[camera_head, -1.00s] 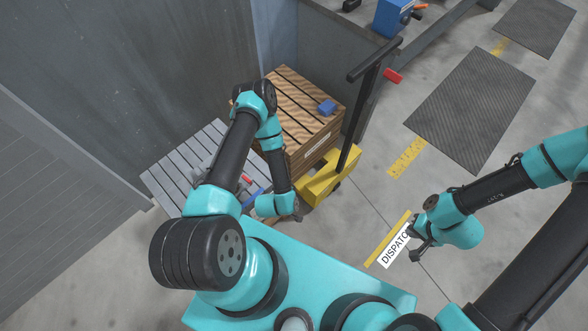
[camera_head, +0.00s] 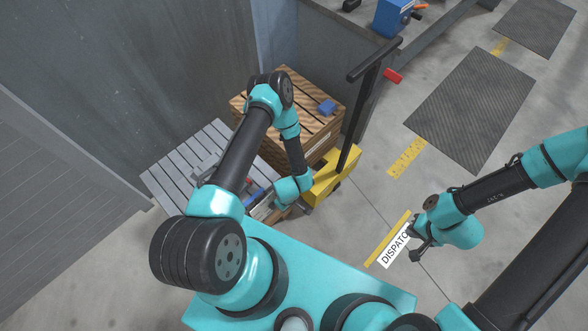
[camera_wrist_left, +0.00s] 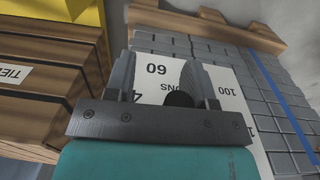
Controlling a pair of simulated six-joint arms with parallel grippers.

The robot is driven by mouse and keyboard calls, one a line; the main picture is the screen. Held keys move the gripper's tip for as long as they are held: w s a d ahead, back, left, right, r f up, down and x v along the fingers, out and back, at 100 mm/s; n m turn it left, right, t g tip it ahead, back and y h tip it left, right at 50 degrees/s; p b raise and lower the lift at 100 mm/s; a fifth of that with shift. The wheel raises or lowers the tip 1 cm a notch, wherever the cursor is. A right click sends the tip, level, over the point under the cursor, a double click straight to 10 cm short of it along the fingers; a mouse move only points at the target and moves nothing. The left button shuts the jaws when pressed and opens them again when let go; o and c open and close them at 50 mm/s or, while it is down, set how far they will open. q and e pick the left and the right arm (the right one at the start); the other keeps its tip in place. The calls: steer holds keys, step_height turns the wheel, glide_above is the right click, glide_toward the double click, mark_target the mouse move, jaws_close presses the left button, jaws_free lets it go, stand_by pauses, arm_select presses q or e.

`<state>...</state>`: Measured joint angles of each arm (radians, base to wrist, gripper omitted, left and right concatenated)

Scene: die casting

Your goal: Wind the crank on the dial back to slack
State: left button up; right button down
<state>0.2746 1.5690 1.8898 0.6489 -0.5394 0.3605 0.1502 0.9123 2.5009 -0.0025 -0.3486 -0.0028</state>
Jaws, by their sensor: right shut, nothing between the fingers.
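In the left wrist view, the white dial plate (camera_wrist_left: 228,92) lies beneath my left gripper (camera_wrist_left: 157,78), showing numbers such as 60 and 100. The gripper's two fingers are apart. A dark rounded knob (camera_wrist_left: 179,99), perhaps part of the crank, shows low between them near the right finger. I cannot tell whether they touch. My right gripper (camera_head: 416,243) is shut and empty above the floor near the DISPATCH sign (camera_head: 394,247).
A grey slatted stack (camera_head: 180,172) lies beside the wall, with a blue strap (camera_wrist_left: 284,100) in the wrist view. A wooden crate (camera_head: 290,100) with a blue block (camera_head: 327,107) and a yellow truck (camera_head: 335,178) with a tall handle stand close to my left arm.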

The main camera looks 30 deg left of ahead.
arm_select(q)
steer(key=shift+f+g+y, duration=0.3)
steer(key=shift+g, duration=0.4)
